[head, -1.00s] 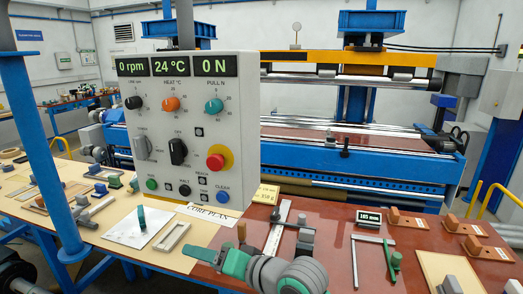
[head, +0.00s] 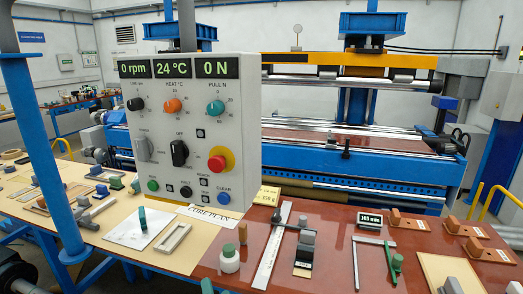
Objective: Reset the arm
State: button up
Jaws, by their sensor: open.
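My gripper and arm are not to be made out in the head view. A small green piece (head: 207,286) shows at the bottom edge, cut off by the frame, and I cannot tell what it is. The grey control panel (head: 186,130) stands upright at centre left. Its displays read 0 rpm, 24 °C and 0 N.
A steel rule (head: 270,250) and a dark block with a grey top (head: 304,250) lie right of the jar. A steel square (head: 356,265), a small display (head: 369,220) and brown blocks (head: 408,222) are further right. The blue winding machine (head: 390,170) stands behind.

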jog(key=s+d+f+g+h, duration=0.1)
jog(key=s+d+f+h, duration=0.15)
jog(key=s+f, duration=0.55)
jog(key=s+d+f+h, duration=0.2)
jog(key=s+f+h, duration=0.2)
jog(key=s+f, duration=0.35)
jog(key=s+d+f+n+g, duration=0.1)
jog(key=s+d+n, duration=0.2)
jog(key=s, duration=0.7)
jog(key=s+d+f+n+g, duration=0.1)
jog(key=s+d+n, duration=0.2)
jog(key=s, duration=0.8)
jog(key=shift+f+n+h, duration=0.2)
jog(key=shift+n+h, duration=0.15)
jog(key=shift+n, duration=0.75)
jog(key=shift+d, duration=0.1)
